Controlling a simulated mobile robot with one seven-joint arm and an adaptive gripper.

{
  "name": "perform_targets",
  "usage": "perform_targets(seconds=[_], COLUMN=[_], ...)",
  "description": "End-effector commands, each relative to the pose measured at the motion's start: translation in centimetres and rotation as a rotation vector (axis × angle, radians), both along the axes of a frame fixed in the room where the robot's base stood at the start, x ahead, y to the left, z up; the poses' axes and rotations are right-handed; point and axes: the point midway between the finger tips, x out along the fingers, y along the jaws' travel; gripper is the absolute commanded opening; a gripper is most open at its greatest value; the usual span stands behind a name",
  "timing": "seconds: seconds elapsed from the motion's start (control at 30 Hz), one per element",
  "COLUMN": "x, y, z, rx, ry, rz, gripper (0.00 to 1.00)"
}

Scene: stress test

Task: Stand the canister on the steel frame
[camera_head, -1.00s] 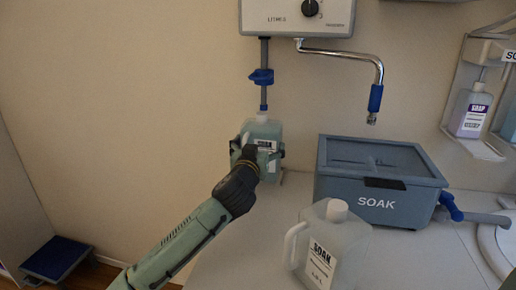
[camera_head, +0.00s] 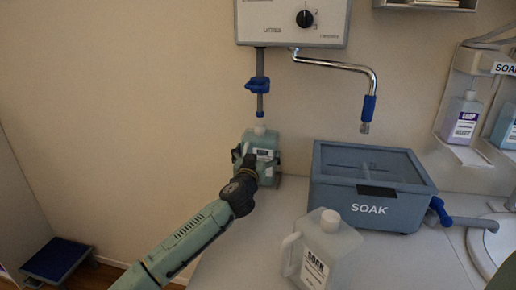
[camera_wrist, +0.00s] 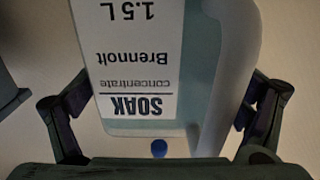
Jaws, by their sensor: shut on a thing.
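My gripper (camera_head: 245,164) is shut on a pale green canister (camera_head: 262,141) with a white cap and a SOAK label. The canister looks upright, below the grey tube of the wall unit, with a small gap between cap and tube. In the wrist view the canister (camera_wrist: 205,75) is between the two fingers, with its label upside down in the picture. A small grey edge (camera_head: 277,181) shows at the canister's lower right. It may be the steel frame, which is otherwise hidden. I cannot tell whether the canister touches it.
A second SOAK canister (camera_head: 333,245) stands at the counter's front. A blue-grey SOAK tub (camera_head: 340,194) stands to the right, under a chrome spout (camera_head: 345,67). The wall unit (camera_head: 270,24) with a dial hangs above. Soap bottles (camera_head: 462,118) are at far right.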

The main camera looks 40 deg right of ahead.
Motion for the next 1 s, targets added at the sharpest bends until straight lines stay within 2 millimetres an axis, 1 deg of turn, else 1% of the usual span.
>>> perform_targets(seconds=[0.03, 0.3, 0.33, 0.4, 0.7, 0.83, 0.93, 1.0], x=[0.0, 0.0, 0.0, 0.0, 0.0, 0.0, -0.8, -1.7], y=[0.0, 0.1, 0.0, 0.0, 0.0, 0.1, 1.2, 2.1], z=[0.6, 0.2, -0.3, -0.3, -0.3, 0.2, -0.3, -0.3], rx=[-0.006, -0.006, -0.001, 0.0, 0.0, 0.001, -0.002, -0.003], ry=[-0.009, -0.008, 0.001, 0.0, 0.0, -0.002, 0.002, 0.001], rz=[-0.001, -0.001, 0.001, 0.001, 0.001, 0.001, 0.002, 0.0], gripper=[0.32, 0.32, 0.94, 0.99, 1.0, 1.0, 1.0, 1.0])
